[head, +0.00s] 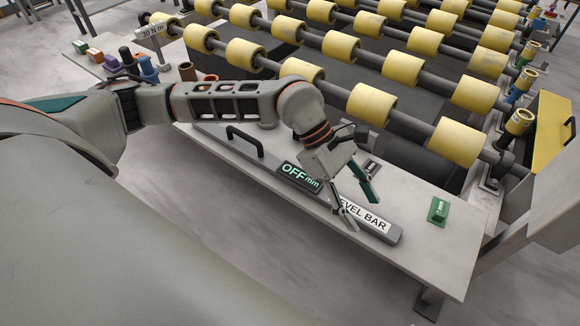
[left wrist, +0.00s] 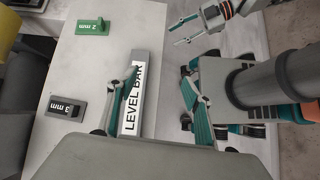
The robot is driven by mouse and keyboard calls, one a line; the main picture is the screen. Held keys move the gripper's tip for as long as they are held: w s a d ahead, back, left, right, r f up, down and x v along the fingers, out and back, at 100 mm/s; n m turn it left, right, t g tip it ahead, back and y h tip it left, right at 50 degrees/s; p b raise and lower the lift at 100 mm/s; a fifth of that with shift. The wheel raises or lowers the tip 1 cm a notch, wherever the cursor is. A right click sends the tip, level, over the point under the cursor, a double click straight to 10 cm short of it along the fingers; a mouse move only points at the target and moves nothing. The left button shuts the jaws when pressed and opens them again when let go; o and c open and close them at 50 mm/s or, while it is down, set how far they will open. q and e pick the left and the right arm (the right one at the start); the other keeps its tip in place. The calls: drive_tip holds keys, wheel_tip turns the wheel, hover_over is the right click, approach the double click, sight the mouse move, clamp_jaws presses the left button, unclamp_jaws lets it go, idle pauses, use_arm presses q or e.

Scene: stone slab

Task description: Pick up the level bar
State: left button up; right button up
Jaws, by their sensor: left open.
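The level bar (head: 390,233) is a long grey bar with a black handle, an "OFF mm" display (head: 299,177) and a white "LEVEL BAR" label. It lies along the front of the bench. My left gripper (head: 362,213) is open over the label end, pointing down. In the left wrist view, one finger overlaps the bar (left wrist: 151,78) and the other is over the floor beyond the bench edge. Whether the fingers touch the bar is unclear. My right gripper (left wrist: 183,30) appears in the left wrist view, its fingers apart and empty, away from the bar.
A green 2 mm block (head: 438,211) and a dark 3 mm block (left wrist: 66,107) lie on the bench (head: 440,265). Yellow rollers (head: 371,104) stand behind. Coloured pieces and a "30 Nm" sign (head: 153,31) are at the far left. The bench's right end has free room.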

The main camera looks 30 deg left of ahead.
sight(280, 166)
use_arm(q)
drive_tip(key=w+a+y, duration=0.1)
drive_tip(key=a, duration=0.3)
drive_tip(key=w+a+f+y, duration=0.1)
drive_tip(key=w+a+y, duration=0.1)
drive_tip(key=a, duration=0.2)
drive_tip(key=w+a+f+y, duration=0.1)
drive_tip(key=a, duration=0.4)
drive_tip(key=shift+w+a+t+y, duration=0.1)
drive_tip(key=shift+w+t+y, duration=0.1)
drive_tip(key=shift+t+y, duration=0.15)
drive_tip(key=a+y, duration=0.1)
drive_tip(key=a, duration=0.2)
drive_tip(key=w+a+y, duration=0.1)
drive_tip(key=a, duration=0.3)
drive_tip(key=w+a+r+y, duration=0.1)
drive_tip(key=a, duration=0.3)
drive_tip(key=shift+a+r+n+y, duration=0.1)
drive_tip(key=shift+n+y, duration=0.25)
drive_tip(key=shift+n, duration=0.05)
wheel_tip(280, 166, down, 8)
drive_tip(key=shift+r+b, duration=0.25)
drive_tip(key=shift+b, duration=0.3)
drive_tip(key=shift+r, duration=0.1)
clamp_jaws()
